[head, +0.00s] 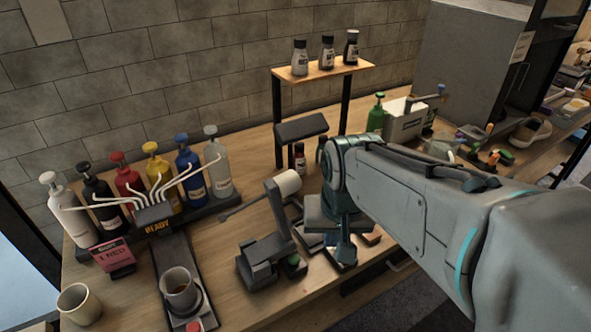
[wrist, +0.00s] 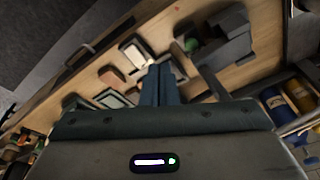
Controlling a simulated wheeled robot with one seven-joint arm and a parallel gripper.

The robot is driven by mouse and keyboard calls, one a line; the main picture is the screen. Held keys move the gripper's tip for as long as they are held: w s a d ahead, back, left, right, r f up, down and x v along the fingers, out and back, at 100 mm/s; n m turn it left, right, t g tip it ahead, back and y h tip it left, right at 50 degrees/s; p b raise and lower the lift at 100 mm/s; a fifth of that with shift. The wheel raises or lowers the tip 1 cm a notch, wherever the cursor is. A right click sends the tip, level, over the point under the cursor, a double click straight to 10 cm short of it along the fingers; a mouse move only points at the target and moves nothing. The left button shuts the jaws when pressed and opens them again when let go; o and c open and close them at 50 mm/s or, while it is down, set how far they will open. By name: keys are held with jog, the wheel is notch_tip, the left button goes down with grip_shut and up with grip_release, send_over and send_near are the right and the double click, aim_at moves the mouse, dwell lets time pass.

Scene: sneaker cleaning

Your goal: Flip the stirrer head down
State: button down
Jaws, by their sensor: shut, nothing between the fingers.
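The stirrer stands on the wooden table in the head view, with a dark base (head: 262,263) and a grey upright arm. Its head (head: 288,183), with a pale cylindrical end, is raised and tilted, and a thin dark rod reaches out to the left from it. My gripper (head: 345,254) is just right of the stirrer, pointing down, with its fingers together and empty. In the wrist view the closed fingers (wrist: 160,86) point at the table, with the grey stirrer body (wrist: 222,40) to their upper right. No contact between gripper and stirrer shows.
Several pump bottles (head: 130,185) with white spouts stand at left behind a cup (head: 178,287) on a dark stand. A beige mug (head: 78,303) is at front left. Small trays (wrist: 136,53) lie around my fingers. A shelf (head: 322,72) with 3 bottles stands behind.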

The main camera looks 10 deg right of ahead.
jog(key=w+d+r+m+g+p, duration=0.1)
jog(key=w+r+m+p, duration=0.1)
jog(key=w+m, duration=0.4)
jog(key=w+d+r+m+g+y+p, duration=0.1)
jog(key=w+d+r+m+p, duration=0.1)
jog(key=w+r+m, duration=0.3)
jog(key=w+m, duration=0.1)
jog(key=w, duration=0.1)
jog(key=shift+w+g, duration=0.3)
jog(key=s+a+f+p, duration=0.1)
jog(key=a+f, duration=0.3)
jog(key=f, duration=0.4)
jog(key=shift+s+a+f+p, duration=0.15)
jog(key=shift+s+p, duration=0.05)
jog(key=shift+p, duration=0.65)
